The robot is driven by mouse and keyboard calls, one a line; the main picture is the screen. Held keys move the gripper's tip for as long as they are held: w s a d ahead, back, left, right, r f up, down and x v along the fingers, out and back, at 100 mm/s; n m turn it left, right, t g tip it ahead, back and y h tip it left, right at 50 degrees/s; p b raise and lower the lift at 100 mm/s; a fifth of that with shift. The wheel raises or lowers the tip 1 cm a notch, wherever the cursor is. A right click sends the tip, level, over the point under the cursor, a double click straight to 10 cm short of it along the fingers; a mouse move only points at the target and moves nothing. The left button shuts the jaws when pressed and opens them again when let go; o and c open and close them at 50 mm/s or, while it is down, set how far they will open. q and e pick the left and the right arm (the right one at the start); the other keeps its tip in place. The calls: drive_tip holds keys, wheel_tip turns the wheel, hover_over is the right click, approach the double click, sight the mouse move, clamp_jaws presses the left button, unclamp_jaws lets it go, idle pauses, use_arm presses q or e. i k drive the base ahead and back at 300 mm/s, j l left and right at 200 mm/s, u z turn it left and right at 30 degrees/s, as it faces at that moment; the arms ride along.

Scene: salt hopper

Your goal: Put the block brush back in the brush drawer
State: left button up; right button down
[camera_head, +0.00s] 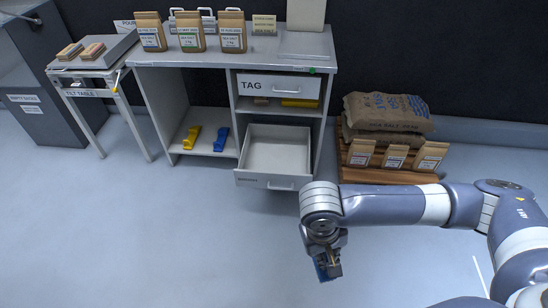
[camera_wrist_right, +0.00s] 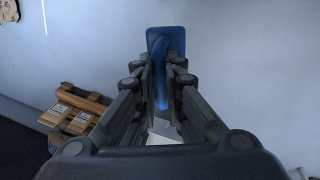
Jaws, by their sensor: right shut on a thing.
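My right gripper (camera_head: 326,258) is out over the floor, in front of and to the right of the open drawer. It is shut on a blue block brush (camera_head: 321,271), mostly hidden by the fingers in the head view. In the right wrist view the brush (camera_wrist_right: 177,40) shows as a blue block with a curved handle between the fingers (camera_wrist_right: 160,75). The lower drawer (camera_head: 272,153) of the bench is pulled out and looks empty; the small label on its front is too small to read surely. My left gripper is not in view.
Above the open drawer is a drawer marked TAG (camera_head: 290,85). A yellow item (camera_head: 191,138) and a blue item (camera_head: 221,139) stand on the lower shelf. Paper bags and sacks (camera_head: 388,112) sit on a pallet to the right. The floor before the drawer is clear.

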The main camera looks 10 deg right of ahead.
sight(271, 163)
drive_tip(key=i+l+u, duration=0.1)
drive_tip(key=u, duration=0.3)
drive_tip(key=i+l+u, duration=0.1)
drive_tip(key=l+u, duration=0.3)
drive_tip(key=i+l+u, duration=0.1)
drive_tip(key=u, duration=0.3)
